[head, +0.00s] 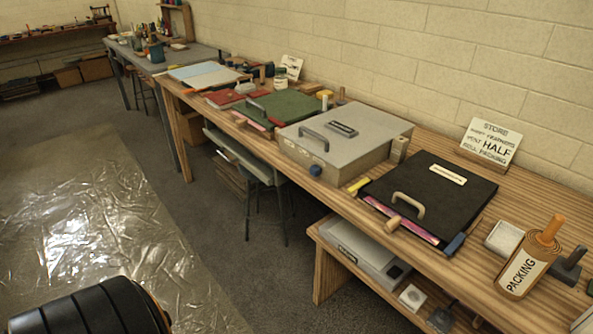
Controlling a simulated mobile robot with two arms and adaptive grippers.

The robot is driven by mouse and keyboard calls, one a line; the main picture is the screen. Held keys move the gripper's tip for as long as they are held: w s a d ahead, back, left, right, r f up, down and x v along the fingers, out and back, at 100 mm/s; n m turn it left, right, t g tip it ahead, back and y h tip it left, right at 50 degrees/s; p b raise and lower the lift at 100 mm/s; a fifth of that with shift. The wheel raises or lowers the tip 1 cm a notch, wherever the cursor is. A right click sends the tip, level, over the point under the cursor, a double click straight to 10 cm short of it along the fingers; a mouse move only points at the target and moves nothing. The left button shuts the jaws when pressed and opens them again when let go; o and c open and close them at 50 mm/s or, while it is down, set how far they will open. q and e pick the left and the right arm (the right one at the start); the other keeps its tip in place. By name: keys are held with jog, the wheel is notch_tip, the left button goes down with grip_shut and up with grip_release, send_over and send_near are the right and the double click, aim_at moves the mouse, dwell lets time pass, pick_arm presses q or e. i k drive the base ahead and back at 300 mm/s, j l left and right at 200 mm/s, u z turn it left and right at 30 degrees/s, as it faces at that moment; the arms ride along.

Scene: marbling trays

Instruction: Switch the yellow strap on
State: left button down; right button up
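A small yellow piece (359,185), the only thing here that could be the yellow strap, lies at the front edge of the long wooden table (335,195). It sits between the grey lidded box (345,142) and the black lidded tray (465,190). It is too small to tell how it is set or whether it is joined to anything. Neither of my grippers shows in the head view.
A green-lidded tray (290,107) and red pieces (222,97) lie further left. A roll labelled PACKING (523,270) and a STORE sign (490,140) stand at right. A grey case (365,250) rests on the low shelf. Clear plastic sheeting (90,225) covers floor at left.

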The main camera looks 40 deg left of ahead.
aim_at(364, 180)
jog(key=u, duration=0.9)
